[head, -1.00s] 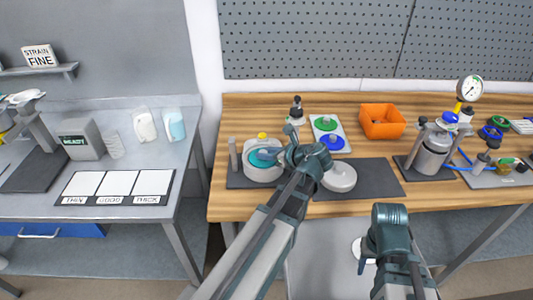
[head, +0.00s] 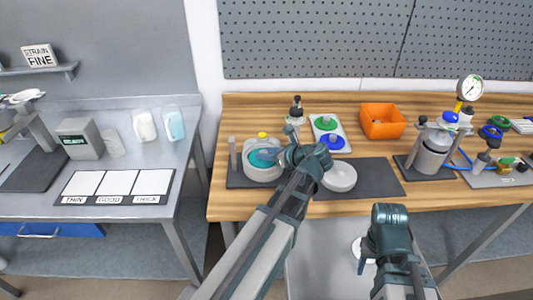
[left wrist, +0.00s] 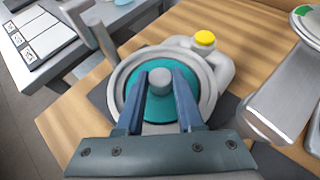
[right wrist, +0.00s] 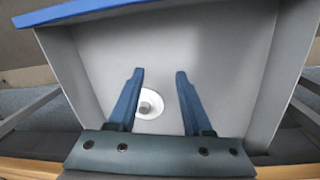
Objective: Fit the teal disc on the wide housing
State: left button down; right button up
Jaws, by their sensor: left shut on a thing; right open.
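The teal disc (left wrist: 160,114) has a grey knob in its middle. My left gripper (left wrist: 162,84) is shut on the knob. The disc lies within the round rim of the wide housing (left wrist: 208,98) and looks roughly level with it; I cannot tell if it is fully seated. In the head view the teal disc (head: 262,157) shows at the top of the white housing (head: 262,174), partly hidden by my left gripper (head: 282,157). My right gripper (right wrist: 159,75) is open and empty, low in front of the bench, and also shows in the head view (head: 363,264).
A yellow cap (left wrist: 204,38) and a grey post (head: 233,153) stand close to the housing. A white round vessel (head: 340,177) is right of my left gripper. A tray with green and blue discs (head: 327,123) and an orange bin (head: 382,121) lie behind. The dark mat (head: 378,178) is clear at right.

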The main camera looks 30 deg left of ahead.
pick_arm(q)
jog(key=shift+f+b, duration=0.35)
jog(key=shift+f, duration=0.1)
jog(key=shift+f, duration=0.2)
dwell(0.4)
jog(key=shift+c, duration=2.3)
grip_release()
jog(key=p+v, duration=0.6)
jog(key=v, duration=0.8)
